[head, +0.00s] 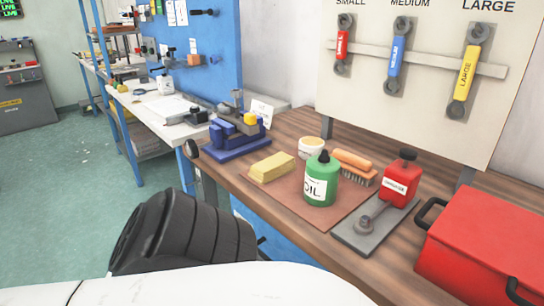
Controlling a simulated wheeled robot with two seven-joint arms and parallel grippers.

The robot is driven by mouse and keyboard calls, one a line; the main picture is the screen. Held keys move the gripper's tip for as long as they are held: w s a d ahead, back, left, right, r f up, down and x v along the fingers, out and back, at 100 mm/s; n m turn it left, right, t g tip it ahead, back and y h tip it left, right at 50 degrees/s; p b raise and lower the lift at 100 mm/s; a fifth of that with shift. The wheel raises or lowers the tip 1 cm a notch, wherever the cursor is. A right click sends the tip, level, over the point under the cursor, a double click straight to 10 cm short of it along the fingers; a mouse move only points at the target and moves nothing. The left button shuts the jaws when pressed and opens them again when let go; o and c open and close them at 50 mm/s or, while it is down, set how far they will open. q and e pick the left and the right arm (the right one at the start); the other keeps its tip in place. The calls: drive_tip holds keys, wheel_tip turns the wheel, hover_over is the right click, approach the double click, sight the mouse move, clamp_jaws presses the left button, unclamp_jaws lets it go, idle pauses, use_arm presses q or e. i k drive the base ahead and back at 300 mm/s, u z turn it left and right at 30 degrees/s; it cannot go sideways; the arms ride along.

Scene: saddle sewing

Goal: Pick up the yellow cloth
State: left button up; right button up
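A yellow, block-shaped piece (272,167), which looks like the folded yellow cloth, lies on the left part of a brown mat (290,196) on the wooden bench. A green oil can (321,180) stands just right of it, and nothing covers the cloth. Neither of my grippers can be made out. A white and black ribbed part of my own arm fills the bottom of the head view, in front of the bench and apart from the cloth.
A blue vise-like tool (236,138) stands behind the cloth, left. A round tin (311,147), a brush (354,166) and a red can (401,180) are nearby. A red toolbox (484,245) stands at right. Wrenches hang on a board (430,85) behind.

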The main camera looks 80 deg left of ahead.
sight(267, 169)
drive_tip(key=u, duration=2.05)
drive_tip(key=k, duration=0.85)
drive_tip(key=u, duration=0.4)
